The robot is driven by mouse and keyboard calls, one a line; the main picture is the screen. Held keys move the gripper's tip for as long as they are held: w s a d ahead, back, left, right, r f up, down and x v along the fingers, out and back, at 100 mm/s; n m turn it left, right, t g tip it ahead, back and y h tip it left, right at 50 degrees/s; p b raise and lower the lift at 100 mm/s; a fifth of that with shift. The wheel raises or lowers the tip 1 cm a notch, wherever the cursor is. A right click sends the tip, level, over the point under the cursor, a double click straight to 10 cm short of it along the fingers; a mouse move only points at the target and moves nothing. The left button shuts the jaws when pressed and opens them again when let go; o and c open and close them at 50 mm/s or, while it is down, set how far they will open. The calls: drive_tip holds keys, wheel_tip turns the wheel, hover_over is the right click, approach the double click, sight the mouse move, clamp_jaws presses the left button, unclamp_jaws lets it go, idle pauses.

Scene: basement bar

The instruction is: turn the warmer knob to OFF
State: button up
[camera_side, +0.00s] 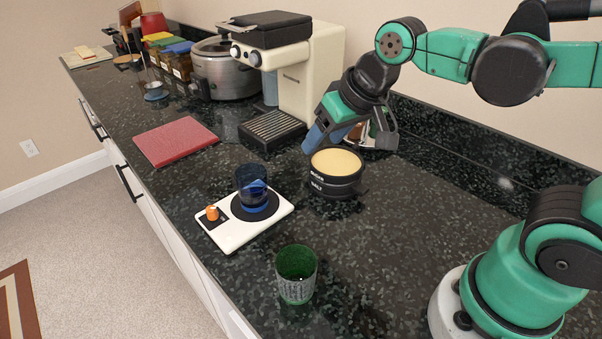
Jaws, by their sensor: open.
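The warmer (236,235) is a white slab on the dark counter, with a round black plate and an orange knob (212,213) on a black patch at its left end. The knob's markings are too small to read. A blue glass (251,181) stands on the warmer's plate. My gripper (347,145) is open, pointing down above and behind the black salt tub (334,188), to the right of the warmer and well apart from the knob. I cannot tell whether it touches anything there.
A green glass (296,274) stands in front of the warmer, near the counter's front edge. A red board (176,141) lies behind it to the left. A cream coffee machine (295,75) and a slow cooker (222,70) stand at the back. Bare counter lies right of the green glass.

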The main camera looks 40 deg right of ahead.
sight(211, 208)
drive_tip(key=w+a+m+g, duration=0.1)
drive_tip(key=w+a, duration=0.1)
drive_tip(key=w+a+m+g, duration=0.1)
drive_tip(key=w+a, duration=0.1)
drive_tip(key=w, duration=0.1)
drive_tip(key=w+a+m+g, duration=0.1)
drive_tip(key=w+a, duration=0.1)
drive_tip(key=w, duration=0.1)
drive_tip(key=shift+a+f, duration=0.1)
drive_tip(key=shift+a, duration=0.15)
drive_tip(key=w+a+f+m+g, duration=0.1)
drive_tip(key=a+f, duration=0.1)
drive_tip(key=w+a+f+m+g, duration=0.1)
drive_tip(key=w+a+f, duration=0.1)
drive_tip(key=a, duration=0.1)
drive_tip(key=w+a+f+m, duration=0.1)
drive_tip(key=a+f, duration=0.1)
drive_tip(key=shift+w+a+f+g, duration=0.15)
drive_tip(key=shift+g, duration=0.25)
drive_tip(key=shift+w+a+f, duration=0.1)
drive_tip(key=shift+a+f, duration=0.2)
drive_tip(key=shift+f, duration=0.25)
drive_tip(key=shift+m, duration=0.3)
drive_tip(key=shift+f, duration=2.65)
clamp_jaws()
